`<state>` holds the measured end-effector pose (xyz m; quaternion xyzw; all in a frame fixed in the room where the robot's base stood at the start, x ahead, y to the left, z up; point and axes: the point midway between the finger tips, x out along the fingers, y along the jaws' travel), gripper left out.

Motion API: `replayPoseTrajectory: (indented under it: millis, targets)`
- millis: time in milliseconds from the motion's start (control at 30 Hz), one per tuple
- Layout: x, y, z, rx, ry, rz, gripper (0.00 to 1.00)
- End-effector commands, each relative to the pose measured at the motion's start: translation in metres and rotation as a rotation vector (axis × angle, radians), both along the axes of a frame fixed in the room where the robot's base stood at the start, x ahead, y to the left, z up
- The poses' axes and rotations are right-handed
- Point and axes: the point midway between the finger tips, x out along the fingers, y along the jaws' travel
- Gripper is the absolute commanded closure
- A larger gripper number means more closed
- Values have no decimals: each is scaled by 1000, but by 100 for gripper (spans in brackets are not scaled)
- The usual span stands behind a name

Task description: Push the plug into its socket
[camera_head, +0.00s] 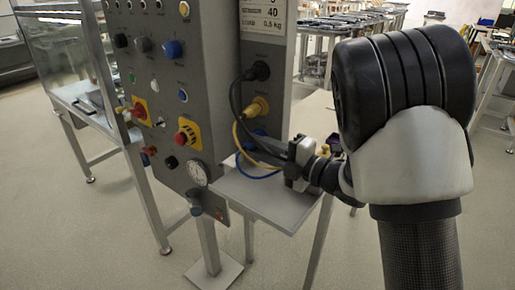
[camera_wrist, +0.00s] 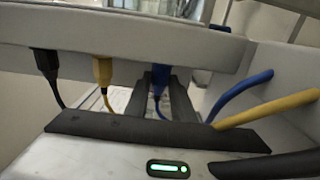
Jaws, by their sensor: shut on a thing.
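My gripper (camera_wrist: 161,92) has its two black fingers closed around a blue plug (camera_wrist: 160,80) in the wrist view. The plug points toward the grey panel side (camera_wrist: 200,48). Its tip lies near the panel, and I cannot tell whether it is inside a socket. In the head view my gripper (camera_head: 281,148) reaches the side of the grey control box (camera_head: 281,85), below a yellow plug (camera_head: 257,107). A bit of blue (camera_head: 261,132) shows there; the socket itself is mostly hidden.
A black plug (camera_wrist: 46,64) and the yellow plug (camera_wrist: 102,70) sit in the panel left of my fingers in the wrist view. Blue (camera_wrist: 240,90) and yellow (camera_wrist: 270,107) cables loop close by on the right. A grey shelf (camera_head: 265,197) lies under the gripper.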

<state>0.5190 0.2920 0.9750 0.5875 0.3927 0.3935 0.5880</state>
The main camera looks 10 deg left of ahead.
Motion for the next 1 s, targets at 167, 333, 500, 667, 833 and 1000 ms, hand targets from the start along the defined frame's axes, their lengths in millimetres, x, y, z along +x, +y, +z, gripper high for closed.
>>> replayPoseTrajectory:
  millis: [167,333,500,667,833,1000]
  targets:
    - [2,-1,0,0,-1,0,69]
    - [2,-1,0,0,-1,0,56]
    - [2,-1,0,-1,0,0,56]
    - [-1,-10,0,-1,0,-2,56]
    - [-12,-41,1,-1,0,-7,56]
    - [-28,-80,1,0,1,-8,56]
